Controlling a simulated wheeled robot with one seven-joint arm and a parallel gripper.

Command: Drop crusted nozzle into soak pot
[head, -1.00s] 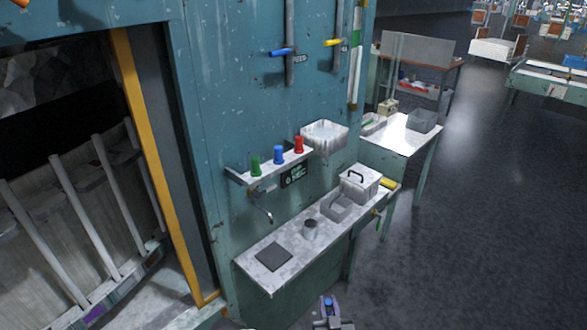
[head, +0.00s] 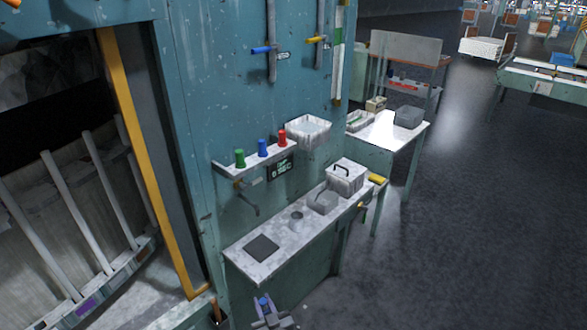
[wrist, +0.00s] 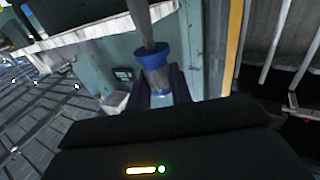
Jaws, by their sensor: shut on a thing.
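My gripper (head: 266,312) is at the bottom of the head view, in front of the bench's near left end. It is shut on a nozzle with a blue collar (head: 264,301). In the wrist view the nozzle (wrist: 153,58) has a blue collar, a greyish body between the fingers and a grey stem pointing away. Any crust on it is too small to tell. A small round grey pot (head: 297,217) stands on the bench, well apart from my gripper. A square grey container (head: 323,202) stands beside it. I cannot tell for certain which is the soak pot.
A yellow-edged opening (head: 150,160) lies left; open floor lies right.

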